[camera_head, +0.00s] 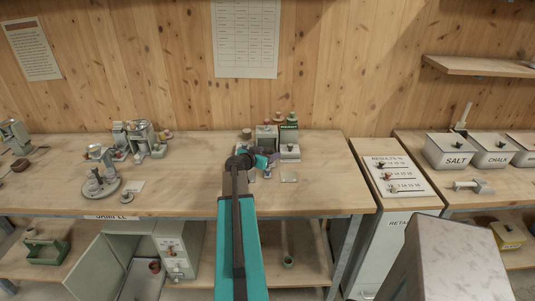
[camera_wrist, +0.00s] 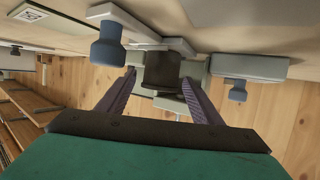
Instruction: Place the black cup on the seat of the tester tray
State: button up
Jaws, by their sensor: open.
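My gripper (camera_wrist: 158,76) is open; its two purple-grey fingers reach towards a grey machine in the wrist view. A dark, cup-like thing (camera_wrist: 163,70), likely the black cup, shows between the fingertips, in front of or on pale grey parts, likely the tester tray. I cannot tell whether it touches the fingers or rests on the seat. In the head view my gripper (camera_head: 262,161) is at the grey tester (camera_head: 266,138) at the back of the bench; my arm and gripper hide its lower front and the cup there.
A second grey unit (camera_head: 290,150) stands right of the tester. A small pale plate (camera_head: 288,177) lies in front. Bare bench lies left of my arm; a round tray (camera_head: 101,188) stands further left.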

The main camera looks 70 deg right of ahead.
jog(key=b+v, duration=0.3)
jog(key=v, duration=0.7)
jog(key=shift+a, duration=0.15)
jog(key=shift+b+v, duration=0.3)
jog(key=shift+v, duration=0.55)
jog(key=shift+r, duration=0.15)
